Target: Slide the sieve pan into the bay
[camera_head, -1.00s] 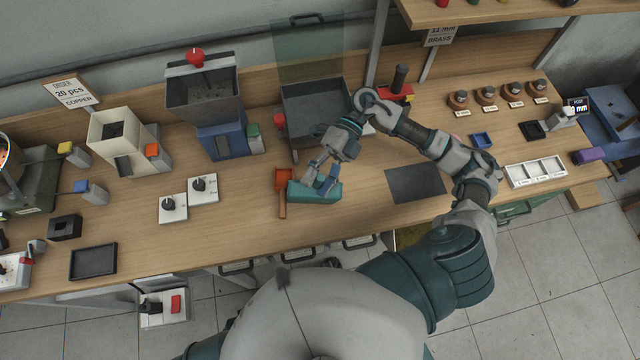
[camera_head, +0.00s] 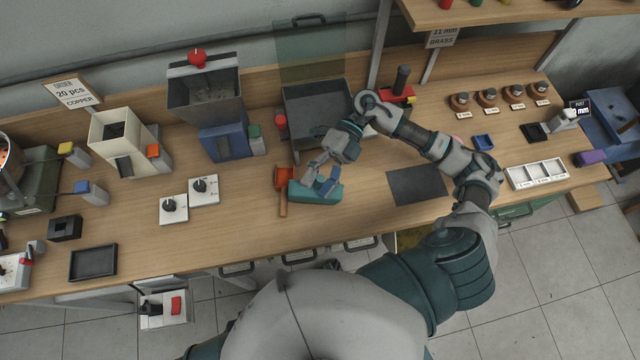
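My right gripper (camera_head: 323,177) is at the teal, low block-like piece (camera_head: 300,192) on the middle of the bench. Its two fingers are spread apart, with nothing clearly held between them. I cannot tell whether they touch the teal piece. A wide dark grey pan-like box (camera_head: 313,98) stands behind the gripper, with my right arm covering its right front. Which of these is the sieve pan is not clear, and no bay opening can be made out. My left gripper is not in view.
A blue-based hopper (camera_head: 222,140) and white switch boxes (camera_head: 203,190) stand further left. A dark flat mat (camera_head: 417,185) lies to the right. Bare bench lies in front of the teal piece.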

